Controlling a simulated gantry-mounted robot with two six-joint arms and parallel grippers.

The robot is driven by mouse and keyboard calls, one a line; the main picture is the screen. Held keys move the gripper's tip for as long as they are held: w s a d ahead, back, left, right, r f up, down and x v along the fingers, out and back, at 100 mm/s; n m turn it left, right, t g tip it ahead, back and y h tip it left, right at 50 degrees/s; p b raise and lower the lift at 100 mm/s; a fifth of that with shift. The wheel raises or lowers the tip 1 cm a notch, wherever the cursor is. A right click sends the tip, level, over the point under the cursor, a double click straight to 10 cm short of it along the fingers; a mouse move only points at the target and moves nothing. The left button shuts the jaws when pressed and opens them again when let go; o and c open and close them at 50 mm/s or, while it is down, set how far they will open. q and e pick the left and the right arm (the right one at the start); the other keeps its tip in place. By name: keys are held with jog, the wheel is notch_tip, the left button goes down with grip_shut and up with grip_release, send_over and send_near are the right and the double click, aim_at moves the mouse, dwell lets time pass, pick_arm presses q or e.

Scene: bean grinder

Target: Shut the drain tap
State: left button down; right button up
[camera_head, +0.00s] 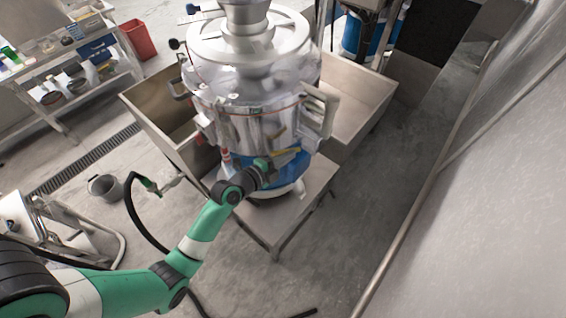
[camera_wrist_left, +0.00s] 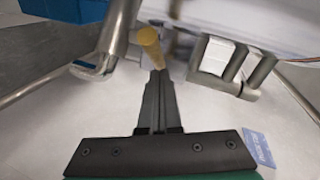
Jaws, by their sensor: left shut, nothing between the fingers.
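The drain tap's yellow handle (camera_wrist_left: 150,42) shows in the left wrist view, just beyond my fingertips, with a bent metal pipe (camera_wrist_left: 112,45) to its left. My left gripper (camera_wrist_left: 157,75) is shut and empty, with its tips very close to the yellow handle; I cannot tell whether they touch it. In the head view my left gripper (camera_head: 266,170) is at the lower front of the large steel and clear machine (camera_head: 250,110). A small yellow part (camera_head: 287,151) shows there beside a blue area. My right gripper is not in view.
The machine stands over a metal stand (camera_head: 285,220) between steel bins (camera_head: 160,105). A grey bucket (camera_head: 104,186) and a black hose (camera_head: 135,215) are on the floor at left. A grey block-like clamp (camera_wrist_left: 230,65) is right of my fingertips.

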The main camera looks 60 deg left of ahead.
pick_arm(q)
jog(key=s+d+r+p, duration=0.1)
jog(key=s+d+r, duration=0.1)
jog(key=s, duration=0.3)
jog(key=s+d+r+p, duration=0.1)
jog(key=s+d+r, duration=0.1)
jog(key=s+d, duration=0.2)
jog(key=shift+v, duration=0.9)
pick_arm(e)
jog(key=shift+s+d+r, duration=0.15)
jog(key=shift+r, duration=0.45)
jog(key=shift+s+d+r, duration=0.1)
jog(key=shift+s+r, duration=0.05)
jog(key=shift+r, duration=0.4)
